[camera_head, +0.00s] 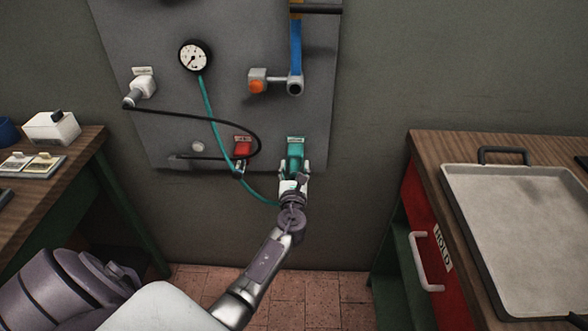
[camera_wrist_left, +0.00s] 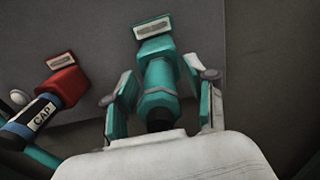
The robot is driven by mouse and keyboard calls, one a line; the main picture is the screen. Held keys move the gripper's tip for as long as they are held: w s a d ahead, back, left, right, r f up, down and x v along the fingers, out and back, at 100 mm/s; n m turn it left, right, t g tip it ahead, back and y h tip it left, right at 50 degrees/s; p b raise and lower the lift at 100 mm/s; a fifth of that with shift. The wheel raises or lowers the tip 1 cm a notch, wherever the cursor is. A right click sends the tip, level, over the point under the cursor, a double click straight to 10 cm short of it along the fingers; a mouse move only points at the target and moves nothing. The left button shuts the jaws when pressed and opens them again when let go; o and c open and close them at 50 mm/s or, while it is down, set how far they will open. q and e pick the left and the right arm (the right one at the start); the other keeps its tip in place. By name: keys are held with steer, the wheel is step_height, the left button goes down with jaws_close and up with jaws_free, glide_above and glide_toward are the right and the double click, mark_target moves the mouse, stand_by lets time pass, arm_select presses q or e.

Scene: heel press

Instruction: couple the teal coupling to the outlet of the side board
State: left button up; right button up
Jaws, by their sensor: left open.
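The teal coupling (camera_wrist_left: 158,75) sits end-on against the teal outlet block (camera_wrist_left: 154,43), in line with it, in the left wrist view. A grey ring and a dark lower end show on its near side. In the head view the teal outlet (camera_head: 295,147) is at the lower right of the grey side board (camera_head: 225,105). My left gripper (camera_head: 294,172) is open just below it, one finger on each side of the coupling, with gaps to both in the wrist view. How deep the coupling is seated is hidden. My right gripper is not in view.
A red outlet (camera_head: 243,146) with a cylinder marked CAP (camera_wrist_left: 42,117) is left of the teal one. A teal hose (camera_head: 216,120) runs from the gauge (camera_head: 195,55) toward my gripper; a black hose (camera_head: 205,112) loops nearby. A grey tray (camera_head: 520,215) lies on the right bench.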

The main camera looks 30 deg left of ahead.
mark_target(294, 177)
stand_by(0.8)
arm_select(q)
jaws_close()
steer(key=shift+s, duration=0.1)
steer(key=shift+p+v, duration=0.7)
steer(key=shift+v, duration=2.2)
steer(key=shift+d, duration=0.1)
